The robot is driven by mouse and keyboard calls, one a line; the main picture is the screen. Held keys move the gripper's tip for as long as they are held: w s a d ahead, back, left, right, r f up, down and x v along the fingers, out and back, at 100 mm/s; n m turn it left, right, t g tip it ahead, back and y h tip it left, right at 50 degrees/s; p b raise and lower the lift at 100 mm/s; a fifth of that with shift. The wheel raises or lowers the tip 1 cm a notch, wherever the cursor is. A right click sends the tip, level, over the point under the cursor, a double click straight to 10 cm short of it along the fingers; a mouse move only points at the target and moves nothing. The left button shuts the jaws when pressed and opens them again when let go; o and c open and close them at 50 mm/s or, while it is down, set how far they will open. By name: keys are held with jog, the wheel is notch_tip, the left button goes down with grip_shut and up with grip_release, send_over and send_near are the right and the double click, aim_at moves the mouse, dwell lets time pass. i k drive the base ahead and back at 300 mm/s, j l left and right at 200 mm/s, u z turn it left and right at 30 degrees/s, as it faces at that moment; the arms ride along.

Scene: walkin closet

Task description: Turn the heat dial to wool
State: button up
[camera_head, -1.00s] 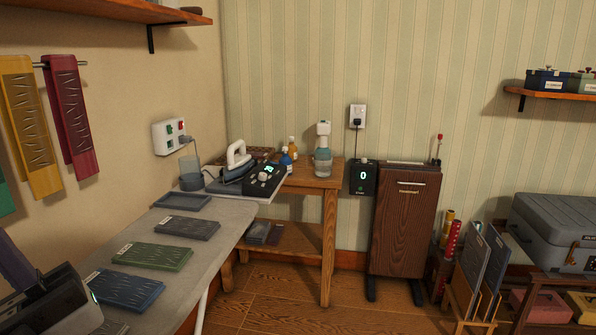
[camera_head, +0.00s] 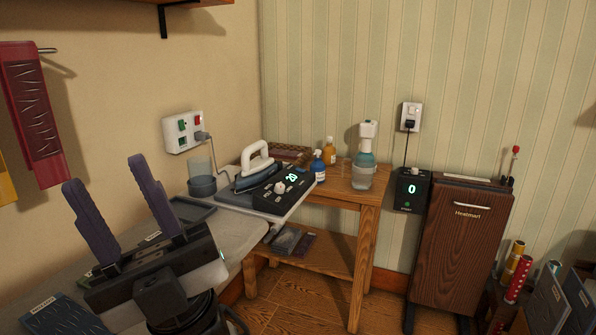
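The iron (camera_head: 252,168) stands on its black base unit at the far end of the ironing board. The base's sloped black panel (camera_head: 283,190) shows a lit green number, seemingly 20, and a pale round dial (camera_head: 279,188). The dial's markings are too small to read. My gripper (camera_head: 119,206) is at the lower left, over the ironing board, with its two purple fingers spread wide apart and nothing between them. It is well to the left of the panel and nearer to me, touching nothing that I can see.
A wooden side table (camera_head: 364,198) holds a spray bottle (camera_head: 363,160), a blue bottle (camera_head: 318,166) and an orange bottle (camera_head: 329,150). A clear cup (camera_head: 202,183) stands left of the iron. A brown cabinet (camera_head: 461,245) stands right.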

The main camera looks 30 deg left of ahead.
aim_at(279, 188)
jog(key=i+u, duration=0.1)
jog(key=i, duration=0.5)
jog(key=i+l+u, duration=0.1)
jog(key=i, duration=0.55)
jog(key=i+u, duration=0.1)
jog(key=u, duration=0.15)
